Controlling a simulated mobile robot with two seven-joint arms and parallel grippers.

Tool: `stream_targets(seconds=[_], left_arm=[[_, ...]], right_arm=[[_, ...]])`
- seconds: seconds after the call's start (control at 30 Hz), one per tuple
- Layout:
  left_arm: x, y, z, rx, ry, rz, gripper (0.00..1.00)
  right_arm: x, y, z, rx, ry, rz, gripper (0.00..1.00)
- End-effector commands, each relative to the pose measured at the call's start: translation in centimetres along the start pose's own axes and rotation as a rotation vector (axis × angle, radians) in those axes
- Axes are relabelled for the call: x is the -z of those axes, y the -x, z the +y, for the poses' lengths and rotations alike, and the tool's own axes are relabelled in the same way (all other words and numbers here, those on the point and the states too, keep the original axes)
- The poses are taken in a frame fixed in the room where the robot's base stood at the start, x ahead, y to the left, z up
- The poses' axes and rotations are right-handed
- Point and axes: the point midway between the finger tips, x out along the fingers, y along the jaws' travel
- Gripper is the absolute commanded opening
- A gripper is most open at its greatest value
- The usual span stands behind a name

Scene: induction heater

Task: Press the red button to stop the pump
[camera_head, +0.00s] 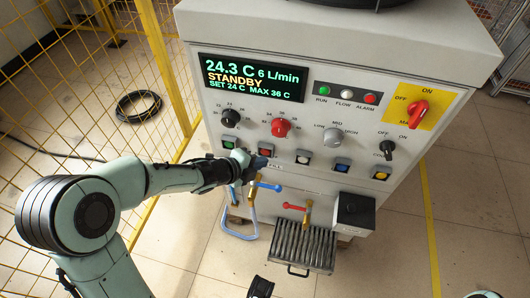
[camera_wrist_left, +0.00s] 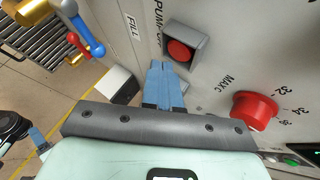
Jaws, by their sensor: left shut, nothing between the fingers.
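The red button (camera_wrist_left: 179,51) sits in a square grey housing on the machine's front panel, under a label partly reading "PUMP". In the head view the red button (camera_head: 264,151) is partly hidden by my left gripper (camera_head: 262,163). My left gripper is shut and empty. In the left wrist view its blue fingertips (camera_wrist_left: 160,66) are just beside the button's housing. I cannot tell whether they touch the panel. A dark part at the bottom of the head view (camera_head: 260,287) may be my right gripper; its fingers cannot be made out.
A larger red dial (camera_head: 281,127) is above the button row. The green button (camera_head: 228,143) and white button (camera_head: 303,157) flank the red one. A blue-handled valve (camera_head: 268,186) and a red-handled valve (camera_head: 295,207) stick out below. A yellow fence (camera_head: 160,60) stands left.

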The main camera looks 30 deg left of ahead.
Motion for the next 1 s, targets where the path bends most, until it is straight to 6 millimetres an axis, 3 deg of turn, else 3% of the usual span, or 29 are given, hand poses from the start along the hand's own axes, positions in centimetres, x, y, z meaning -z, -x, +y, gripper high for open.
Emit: stream_targets(seconds=[0.27, 0.7, 1.0], left_arm=[[0.3, 0.3, 0.2, 0.000, 0.000, 0.000, 0.00], [2.4, 3.2, 2.4, 0.000, 0.000, 0.001, 0.00], [2.6, 3.5, 2.5, 0.000, -0.001, 0.001, 0.00]], right_arm=[[0.0, -0.2, 0.1, 0.000, 0.000, -0.001, 0.43], [-0.1, -1.4, 0.4, -0.002, -0.001, -0.004, 0.43], [-0.1, -1.5, 0.5, -0.002, -0.001, -0.005, 0.43]])
